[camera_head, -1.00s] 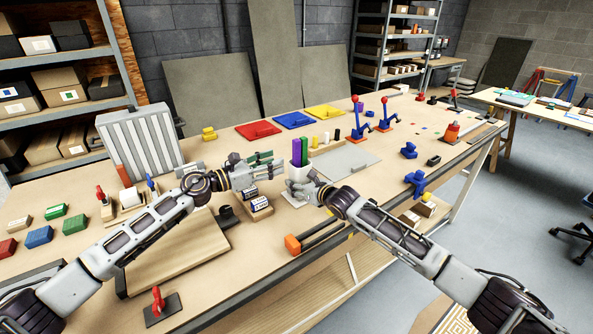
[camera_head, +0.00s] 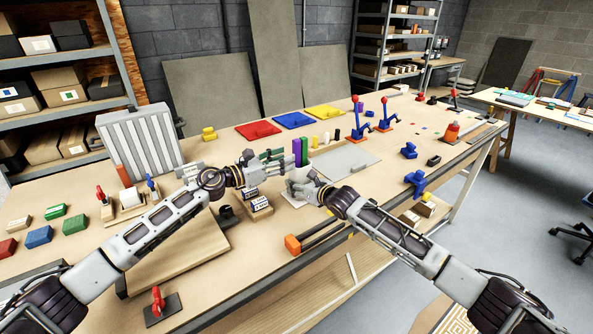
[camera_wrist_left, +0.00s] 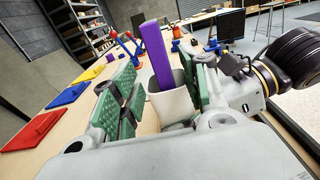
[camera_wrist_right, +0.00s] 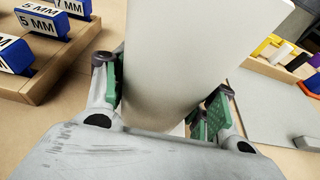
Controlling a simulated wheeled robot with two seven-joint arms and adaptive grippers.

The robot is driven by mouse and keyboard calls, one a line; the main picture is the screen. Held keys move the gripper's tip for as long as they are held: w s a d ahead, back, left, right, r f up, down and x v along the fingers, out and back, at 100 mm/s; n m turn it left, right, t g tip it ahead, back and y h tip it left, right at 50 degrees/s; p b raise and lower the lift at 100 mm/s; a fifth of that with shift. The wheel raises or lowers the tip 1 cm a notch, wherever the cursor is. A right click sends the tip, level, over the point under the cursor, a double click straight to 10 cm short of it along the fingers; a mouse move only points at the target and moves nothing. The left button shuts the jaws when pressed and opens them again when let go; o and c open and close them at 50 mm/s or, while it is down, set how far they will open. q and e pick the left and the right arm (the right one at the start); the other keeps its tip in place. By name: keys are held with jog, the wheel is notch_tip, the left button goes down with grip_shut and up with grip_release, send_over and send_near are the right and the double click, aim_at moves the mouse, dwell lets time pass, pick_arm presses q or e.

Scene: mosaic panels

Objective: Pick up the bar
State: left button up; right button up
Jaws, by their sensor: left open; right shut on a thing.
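In the left wrist view, the purple bar (camera_wrist_left: 156,55) rises from the cup (camera_wrist_left: 170,106) between the green finger pads; the green bar cannot be made out there. My left gripper (camera_head: 281,162) is open just left of the bars, with its fingers on either side of the purple bar, not closed on it. My right gripper (camera_head: 300,187) is shut on the cup, with its green pads against the wall in the right wrist view (camera_wrist_right: 160,100).
A wooden block with labelled blue "5 MM" pieces (camera_wrist_right: 45,20) stands beside the cup. Red (camera_head: 258,130), blue (camera_head: 293,120) and yellow (camera_head: 324,112) trays lie behind. A grey plate (camera_head: 345,160) lies to the right, and an orange-headed hammer (camera_head: 293,244) in front.

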pick_arm(q)
jog(key=shift+x, duration=2.1)
jog(key=shift+f, duration=0.15)
grip_shut()
